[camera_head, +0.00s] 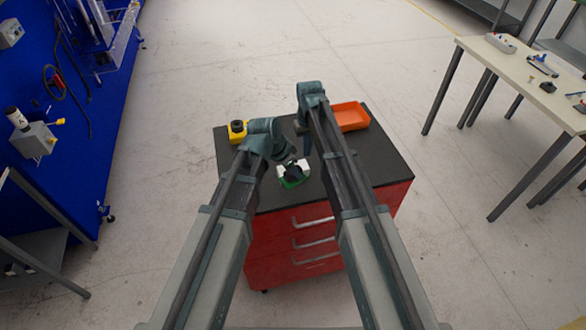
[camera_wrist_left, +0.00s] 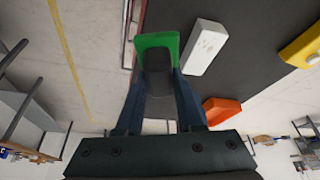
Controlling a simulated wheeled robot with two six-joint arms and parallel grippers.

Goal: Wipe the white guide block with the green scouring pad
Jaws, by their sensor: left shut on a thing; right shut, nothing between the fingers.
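The green scouring pad (camera_head: 292,184) is held in my left gripper (camera_head: 293,172). In the left wrist view the pad (camera_wrist_left: 157,40) lies between the two fingers, which are shut on it (camera_wrist_left: 158,70). The white guide block (camera_head: 304,167) lies on the dark cabinet top, partly hidden behind my left gripper. In the left wrist view the block (camera_wrist_left: 203,47) is just right of the pad, with a narrow dark gap between them. The pad's height above the top is unclear. My right gripper (camera_head: 307,146) is shut and empty, behind the block.
The red drawer cabinet has a dark top (camera_head: 385,165). A yellow object (camera_head: 237,130) stands at its back left and an orange tray (camera_head: 350,116) at its back right. The right side of the top is clear. A table (camera_head: 510,75) stands apart at far right.

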